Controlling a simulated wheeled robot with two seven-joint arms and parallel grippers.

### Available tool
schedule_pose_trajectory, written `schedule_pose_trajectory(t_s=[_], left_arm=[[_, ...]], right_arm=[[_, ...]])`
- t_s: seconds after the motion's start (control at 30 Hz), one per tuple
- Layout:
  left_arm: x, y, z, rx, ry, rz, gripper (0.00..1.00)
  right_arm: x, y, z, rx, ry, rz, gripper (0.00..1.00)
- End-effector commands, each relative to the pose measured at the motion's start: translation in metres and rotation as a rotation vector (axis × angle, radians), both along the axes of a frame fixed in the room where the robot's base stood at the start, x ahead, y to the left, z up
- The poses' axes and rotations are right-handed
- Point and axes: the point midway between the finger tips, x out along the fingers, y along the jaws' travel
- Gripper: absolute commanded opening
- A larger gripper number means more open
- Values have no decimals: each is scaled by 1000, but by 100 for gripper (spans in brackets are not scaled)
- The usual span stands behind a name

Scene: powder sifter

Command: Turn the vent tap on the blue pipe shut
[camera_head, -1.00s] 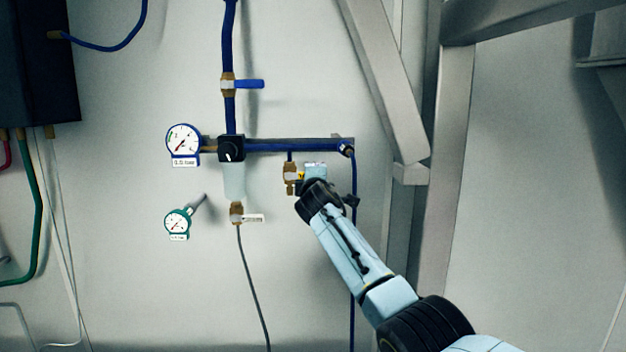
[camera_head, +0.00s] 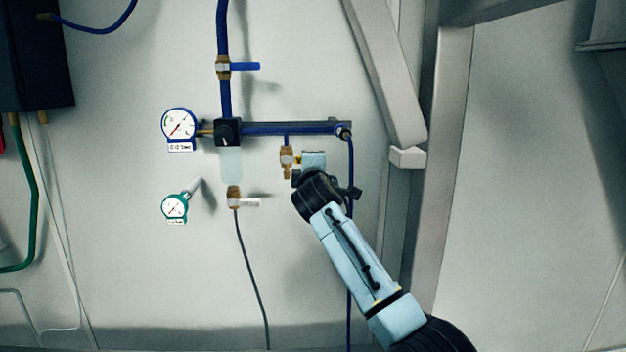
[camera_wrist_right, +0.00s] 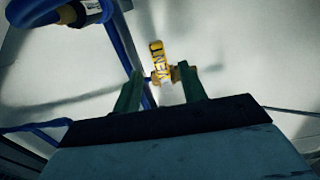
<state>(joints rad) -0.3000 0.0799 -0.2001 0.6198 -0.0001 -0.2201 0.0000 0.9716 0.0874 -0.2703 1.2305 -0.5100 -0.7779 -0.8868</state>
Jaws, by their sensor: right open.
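The vent tap is a brass fitting (camera_head: 286,158) hanging below the horizontal blue pipe (camera_head: 290,128). A bit of yellow shows at its right side. In the right wrist view its yellow handle (camera_wrist_right: 157,52) carries dark lettering that looks like VENT. My right gripper (camera_head: 300,170) is close to the tap's right side in the head view, its fingers mostly hidden there. In the wrist view my right gripper (camera_wrist_right: 160,72) is open, with the tap's lower end between or just beyond the fingertips. Contact cannot be told. My left gripper is not in view.
A blue-handled tap (camera_head: 242,67) sits on the vertical pipe above, and a white-handled brass tap (camera_head: 236,198) sits lower left. Two gauges (camera_head: 179,126) (camera_head: 175,207) are on the left. A grey frame post (camera_head: 440,170) stands to the right of my arm.

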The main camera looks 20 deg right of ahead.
Motion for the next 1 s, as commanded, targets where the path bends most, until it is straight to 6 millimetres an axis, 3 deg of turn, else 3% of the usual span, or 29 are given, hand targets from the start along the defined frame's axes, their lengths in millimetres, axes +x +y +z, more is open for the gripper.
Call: schedule_pose_trajectory(t_s=[0.5, 1.0], left_arm=[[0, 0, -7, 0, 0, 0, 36], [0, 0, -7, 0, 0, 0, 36]], right_arm=[[-67, 19, -1, 1, 0, 0, 42], [-77, 22, 0, 0, 1, -1, 42]])
